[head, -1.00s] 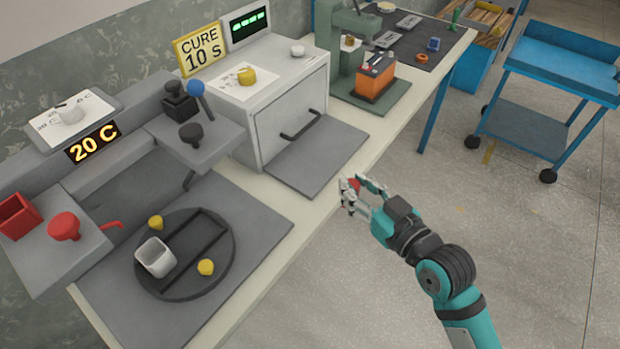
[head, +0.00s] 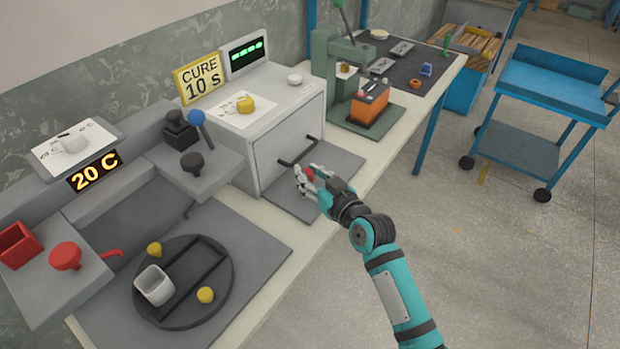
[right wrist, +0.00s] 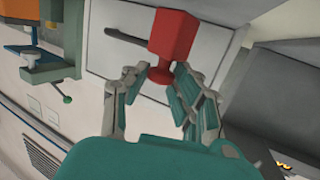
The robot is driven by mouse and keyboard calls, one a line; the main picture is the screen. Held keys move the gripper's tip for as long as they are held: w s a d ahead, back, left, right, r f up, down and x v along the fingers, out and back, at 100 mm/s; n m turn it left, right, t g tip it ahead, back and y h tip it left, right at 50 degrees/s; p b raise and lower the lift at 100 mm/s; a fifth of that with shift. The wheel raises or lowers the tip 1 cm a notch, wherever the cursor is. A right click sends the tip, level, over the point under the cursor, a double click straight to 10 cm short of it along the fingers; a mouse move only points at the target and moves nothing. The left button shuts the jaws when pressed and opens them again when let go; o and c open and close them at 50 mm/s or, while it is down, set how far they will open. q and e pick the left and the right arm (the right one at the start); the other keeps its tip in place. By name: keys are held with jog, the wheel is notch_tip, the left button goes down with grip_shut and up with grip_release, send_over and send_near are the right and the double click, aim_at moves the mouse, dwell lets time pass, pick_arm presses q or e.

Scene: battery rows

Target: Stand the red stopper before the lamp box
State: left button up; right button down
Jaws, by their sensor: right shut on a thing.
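The red stopper (head: 309,173) is held in the fingers of my right gripper (head: 304,178). In the right wrist view the stopper (right wrist: 173,36) shows a blocky red body, a narrow neck and a wider end between the fingers. The gripper is over the grey plate in front of the white cabinet (head: 262,125) with the dark handle. A box with green lit marks (head: 248,50) stands on the cabinet's back; I cannot tell for sure that it is the lamp box. My left gripper is not in view.
The grey plate (head: 338,160) before the cabinet is bare. A green press (head: 325,62) with an orange box (head: 369,108) stands to the right. At left are a round dark tray (head: 222,272), a red mushroom-shaped knob (head: 65,256) and a red open box (head: 18,246).

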jog(key=shift+f, duration=0.75)
jog(key=shift+f, duration=0.1)
jog(key=c, duration=1.1)
grip_release()
jog(key=shift+s+d, duration=0.1)
jog(key=v, duration=1.1)
jog(key=shift+s+d+r, duration=0.2)
jog(key=shift+s+r, duration=0.05)
jog(key=shift+s, duration=0.05)
